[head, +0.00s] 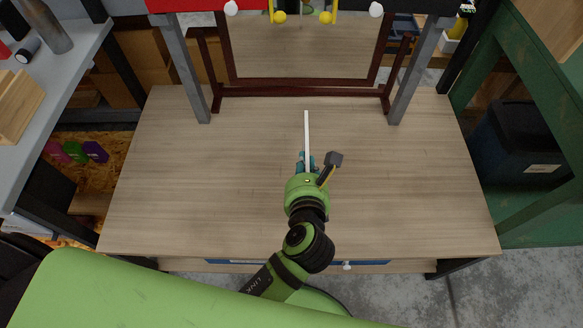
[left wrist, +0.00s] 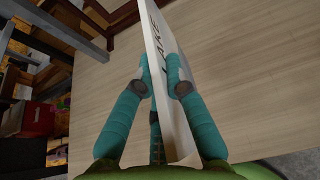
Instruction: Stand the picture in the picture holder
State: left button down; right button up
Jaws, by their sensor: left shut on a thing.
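The picture (head: 307,132) is a thin white panel, seen nearly edge-on in the head view and pointing away from me over the bench. In the left wrist view the picture (left wrist: 178,42) stands on edge, with dark lettering on its right face. My left gripper (head: 306,158) is shut on its near part; in the left wrist view the teal fingers (left wrist: 161,82) press it from both sides. The dark red wooden picture holder (head: 290,92) stands at the back of the bench, beyond the picture and apart from it. My right gripper is not in view.
The plank bench top (head: 205,175) is clear on both sides of my arm. Grey posts (head: 188,75) flank the holder, with a red-and-black upper part carrying yellow and white knobs above. A grey shelf (head: 60,90) stands left and a green frame (head: 480,100) right.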

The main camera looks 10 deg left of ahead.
pick_arm(q)
jog(key=w+a+f+b, duration=0.2)
jog(key=w+a+f, duration=0.3)
jog(key=f, duration=0.3)
jog(key=shift+w+f, duration=0.2)
jog(key=shift+w, duration=0.05)
jog(key=shift+f, duration=0.15)
jog(key=c, duration=1.3)
grip_release()
